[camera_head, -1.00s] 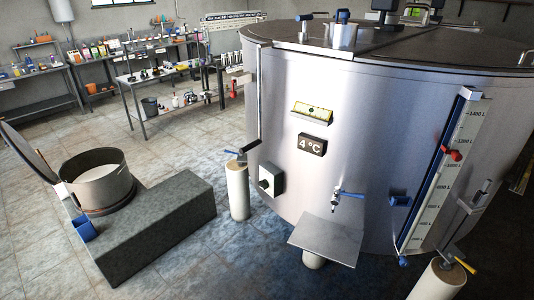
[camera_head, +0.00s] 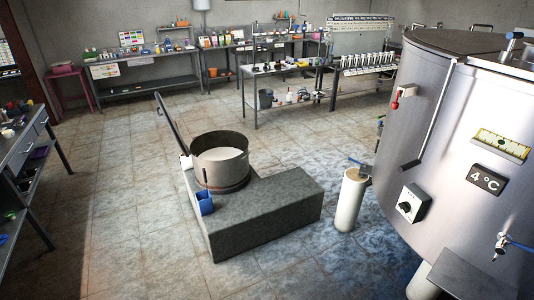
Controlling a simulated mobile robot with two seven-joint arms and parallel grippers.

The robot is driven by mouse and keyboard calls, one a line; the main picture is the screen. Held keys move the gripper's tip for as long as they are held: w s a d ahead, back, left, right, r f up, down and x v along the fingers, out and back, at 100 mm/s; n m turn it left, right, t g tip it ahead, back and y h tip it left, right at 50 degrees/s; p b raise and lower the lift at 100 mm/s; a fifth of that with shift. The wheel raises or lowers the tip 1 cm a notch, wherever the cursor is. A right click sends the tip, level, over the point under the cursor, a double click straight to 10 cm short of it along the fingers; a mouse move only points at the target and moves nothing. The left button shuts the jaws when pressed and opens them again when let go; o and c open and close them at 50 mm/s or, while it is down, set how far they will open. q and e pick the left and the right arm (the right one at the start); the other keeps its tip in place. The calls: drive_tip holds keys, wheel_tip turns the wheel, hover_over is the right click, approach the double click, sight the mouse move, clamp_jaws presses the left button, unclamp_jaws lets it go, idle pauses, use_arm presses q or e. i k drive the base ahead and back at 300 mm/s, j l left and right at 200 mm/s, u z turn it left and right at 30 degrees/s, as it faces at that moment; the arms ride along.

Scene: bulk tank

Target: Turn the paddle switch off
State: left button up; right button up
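A grey switch box with a round dark knob (camera_head: 411,204) is fixed low on the left side of the steel tank (camera_head: 455,130). A small box with a red part (camera_head: 404,93) is fixed higher on the tank's left side. I cannot tell from the frames which of them is the paddle switch, and their settings are too small to read. Neither of my grippers is in view.
Benches line the back and left. Floor at centre left is clear.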

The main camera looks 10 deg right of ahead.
sight(405, 207)
drive_tip(key=i+j, duration=0.2)
drive_tip(key=i, duration=0.25)
drive_tip(key=i+j, duration=0.2)
drive_tip(key=i, duration=0.2)
drive_tip(key=i+j+z, duration=0.1)
drive_tip(key=i, duration=0.35)
drive_tip(key=i+j, duration=0.3)
drive_tip(key=i, duration=0.15)
drive_tip(key=i+l+z, duration=0.25)
drive_tip(key=z, duration=0.25)
drive_tip(key=i+l+z, duration=0.1)
drive_tip(key=i+z, duration=0.6)
drive_tip(key=z, duration=0.25)
drive_tip(key=i+j+z, duration=0.15)
drive_tip(key=i+z, duration=0.15)
drive_tip(key=z, duration=0.15)
drive_tip(key=i+j+z, duration=0.25)
drive_tip(key=z, duration=0.25)
drive_tip(key=i+j+z, duration=0.2)
drive_tip(key=z, duration=0.15)
drive_tip(key=i+j+z, duration=0.3)
drive_tip(key=i, duration=0.1)
